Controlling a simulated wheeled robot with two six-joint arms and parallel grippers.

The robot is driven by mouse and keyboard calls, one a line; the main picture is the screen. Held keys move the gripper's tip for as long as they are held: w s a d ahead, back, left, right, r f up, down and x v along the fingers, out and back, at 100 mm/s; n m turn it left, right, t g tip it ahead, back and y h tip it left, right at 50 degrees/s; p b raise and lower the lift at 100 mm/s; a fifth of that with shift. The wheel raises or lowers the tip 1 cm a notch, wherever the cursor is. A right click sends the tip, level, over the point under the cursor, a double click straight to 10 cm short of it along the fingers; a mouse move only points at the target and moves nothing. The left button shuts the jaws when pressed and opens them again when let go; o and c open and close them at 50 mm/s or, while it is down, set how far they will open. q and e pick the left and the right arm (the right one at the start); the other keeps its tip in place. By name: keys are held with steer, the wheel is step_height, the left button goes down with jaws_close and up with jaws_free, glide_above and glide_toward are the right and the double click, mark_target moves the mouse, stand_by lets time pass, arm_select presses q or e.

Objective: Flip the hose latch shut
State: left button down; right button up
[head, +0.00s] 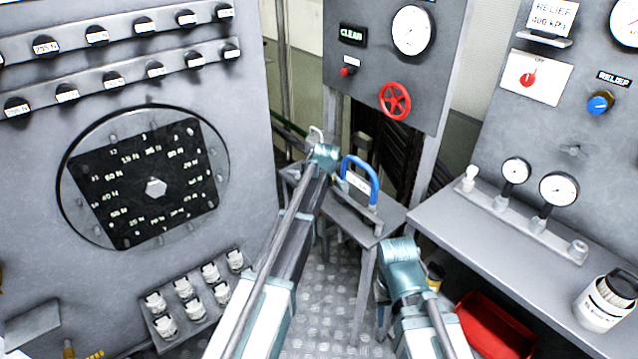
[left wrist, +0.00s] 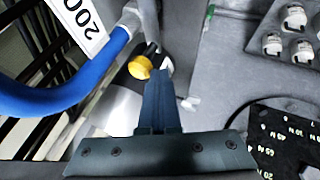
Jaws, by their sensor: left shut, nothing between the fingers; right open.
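A blue hose (head: 361,178) arches above a small grey stand beyond my left wrist. In the left wrist view the blue hose (left wrist: 60,100) ends at a grey fitting, beside a yellow knob (left wrist: 141,66) that looks like part of the latch. My left gripper (left wrist: 161,78) is shut and empty, its tips just right of the yellow knob; I cannot tell whether they touch. In the head view my left wrist hides these fingers and the latch. My right gripper (head: 386,290) is open and empty, low beside the stand, its fingers mostly hidden.
The grey stand (head: 352,226) and the right bench (head: 450,215) border a narrow gap. A red bin (head: 492,325) sits under the bench. A panel with a red handwheel (head: 395,100) stands behind. A large grey panel (head: 40,180) fills the left.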

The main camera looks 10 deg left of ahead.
arm_select(q)
steer(key=shift+w+d, duration=0.2)
steer(key=shift+w, duration=0.25)
steer(key=shift+w+d+r, duration=0.1)
steer(key=shift+w, duration=0.05)
steer(key=s+a+r+p, duration=0.2)
steer(key=s+r+p, duration=0.5)
steer(key=s, duration=0.3)
steer(key=shift+a+r+p, duration=0.4)
steer(key=shift+p, duration=0.15)
